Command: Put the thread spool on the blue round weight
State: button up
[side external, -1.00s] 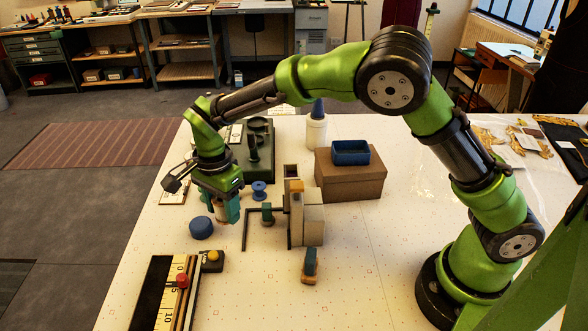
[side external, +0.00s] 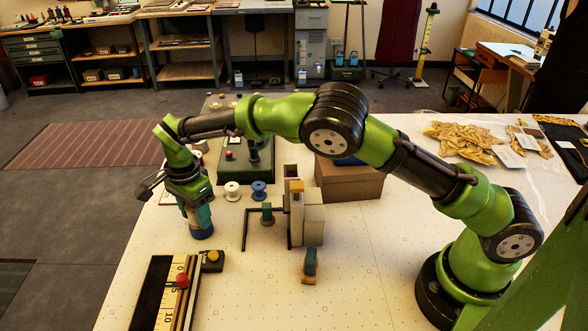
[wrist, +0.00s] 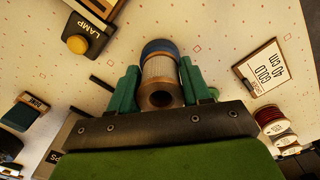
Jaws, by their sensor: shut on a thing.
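The thread spool (wrist: 159,72) is pale and ribbed with a brown end hole. It sits between the green fingers of my gripper (wrist: 160,88) in the wrist view. My gripper (side external: 197,216) is shut on it, and its fingers hide most of it in the side view. The blue round weight (side external: 202,234) is directly below the fingers. In the wrist view the blue weight (wrist: 159,45) shows just beyond the spool's far end. The spool looks at or very near the weight's top; I cannot tell if they touch.
A block with a yellow button (side external: 212,257) and a ruler (side external: 175,290) lie in front. A card (wrist: 257,68) lies nearby.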

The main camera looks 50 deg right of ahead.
jog(key=shift+f, duration=0.15)
jog(key=o, duration=1.1)
